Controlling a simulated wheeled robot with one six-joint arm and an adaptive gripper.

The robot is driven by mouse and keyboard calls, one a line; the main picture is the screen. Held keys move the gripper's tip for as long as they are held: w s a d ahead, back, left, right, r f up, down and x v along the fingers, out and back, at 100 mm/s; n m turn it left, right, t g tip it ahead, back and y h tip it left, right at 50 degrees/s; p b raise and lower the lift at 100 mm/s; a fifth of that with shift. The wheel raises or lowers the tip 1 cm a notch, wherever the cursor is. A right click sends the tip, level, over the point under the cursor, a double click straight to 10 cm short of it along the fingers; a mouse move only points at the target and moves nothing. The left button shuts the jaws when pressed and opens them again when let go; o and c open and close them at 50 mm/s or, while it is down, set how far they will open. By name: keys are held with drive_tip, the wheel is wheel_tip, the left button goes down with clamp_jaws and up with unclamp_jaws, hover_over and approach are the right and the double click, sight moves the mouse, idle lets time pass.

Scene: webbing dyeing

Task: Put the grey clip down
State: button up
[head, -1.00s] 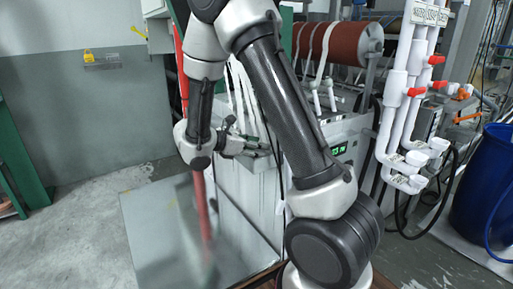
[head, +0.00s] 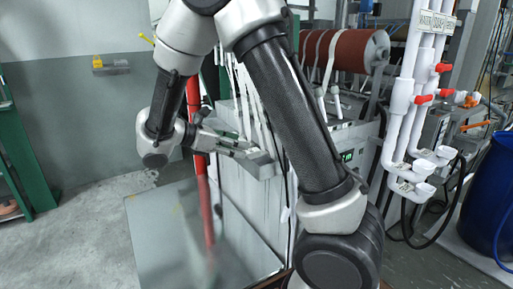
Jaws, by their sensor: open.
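My gripper (head: 238,148) is open, at the end of my bent arm left of the picture's middle. Its fingers point right, close to the grey ledge (head: 262,168) on the side of the pale machine (head: 250,205). White webbing straps (head: 243,105) hang just behind the fingers. I cannot make out the grey clip; it is too small to tell or hidden by the fingers and ledge. I cannot tell whether the fingers touch the ledge.
A shiny metal plate (head: 165,240) lies on the floor beside the machine. White pipes with red valves (head: 405,100) and a blue barrel (head: 490,195) stand at right. Open floor lies at left.

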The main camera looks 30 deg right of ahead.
drive_tip(key=s+d+r+m+g+y, duration=0.1)
drive_tip(key=s+d+r+m+y, duration=0.1)
drive_tip(key=s+d+m+y, duration=0.3)
drive_tip(key=s+d+r+m+g+y, duration=0.1)
drive_tip(key=s+d+r+m+y, duration=0.15)
drive_tip(key=s, duration=0.45)
drive_tip(key=s+a+r+m+t+y, duration=0.2)
drive_tip(key=s+m+t+y, duration=0.3)
drive_tip(key=s+m, duration=0.5)
drive_tip(key=shift+s+r+t+y, duration=0.35)
drive_tip(key=shift+s+t, duration=0.05)
drive_tip(key=shift+t, duration=0.2)
drive_tip(key=shift+a, duration=0.1)
